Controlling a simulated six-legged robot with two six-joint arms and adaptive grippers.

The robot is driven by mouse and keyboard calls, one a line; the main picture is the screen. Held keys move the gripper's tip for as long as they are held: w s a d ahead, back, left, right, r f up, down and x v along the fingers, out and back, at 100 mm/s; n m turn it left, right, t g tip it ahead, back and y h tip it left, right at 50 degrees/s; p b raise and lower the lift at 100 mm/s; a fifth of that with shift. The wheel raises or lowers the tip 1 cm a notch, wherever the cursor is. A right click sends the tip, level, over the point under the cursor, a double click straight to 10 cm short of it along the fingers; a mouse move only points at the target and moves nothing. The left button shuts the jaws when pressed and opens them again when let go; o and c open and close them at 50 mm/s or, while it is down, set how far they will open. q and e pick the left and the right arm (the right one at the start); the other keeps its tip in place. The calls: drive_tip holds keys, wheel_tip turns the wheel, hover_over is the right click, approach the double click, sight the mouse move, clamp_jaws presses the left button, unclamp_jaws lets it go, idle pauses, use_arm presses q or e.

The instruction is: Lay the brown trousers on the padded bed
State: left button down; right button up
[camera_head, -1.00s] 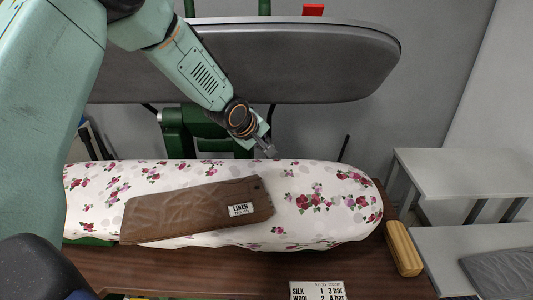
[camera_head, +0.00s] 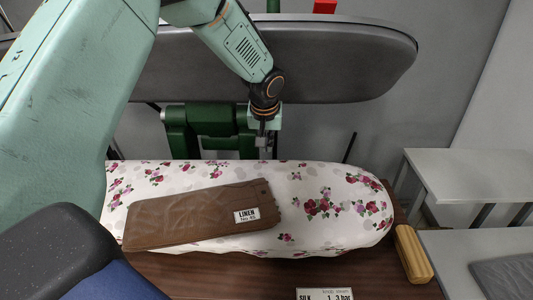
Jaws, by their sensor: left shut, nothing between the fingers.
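The brown trousers (camera_head: 185,219) lie folded flat on the padded bed (camera_head: 330,225), which has a white cover with pink and red flowers. A white tag reading LINEN is on their right part. They lie at a slight slant, left end nearer the front edge. My left gripper (camera_head: 265,150) is shut and empty, pointing down at the back edge of the bed, behind and apart from the trousers. My right gripper is not in view.
A grey upper press plate (camera_head: 330,62) stands raised behind the bed on a green frame (camera_head: 210,125). A wooden block (camera_head: 412,253) and a printed card (camera_head: 324,294) lie on the brown table (camera_head: 370,275). White tables (camera_head: 470,170) stand at right.

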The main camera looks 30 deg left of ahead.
use_arm(q)
drive_tip(key=x, duration=0.4)
drive_tip(key=p+x, duration=0.1)
drive_tip(key=x, duration=0.3)
drive_tip(key=shift+w+a+f, duration=0.25)
drive_tip(key=shift+d+f, duration=0.1)
drive_tip(key=shift+f, duration=0.2)
drive_tip(key=shift+s+d+r+p, duration=0.1)
drive_tip(key=shift+s+d+p, duration=0.3)
drive_tip(key=shift+s, duration=0.2)
drive_tip(key=shift+s+d, duration=0.3)
drive_tip(key=shift+s, duration=0.6)
drive_tip(key=shift+s+d, duration=0.2)
drive_tip(key=shift+d, duration=0.1)
drive_tip(key=shift+w+a+f, duration=0.1)
drive_tip(key=shift+a+f, duration=0.05)
drive_tip(key=shift+f, duration=0.1)
drive_tip(key=shift+f, duration=0.1)
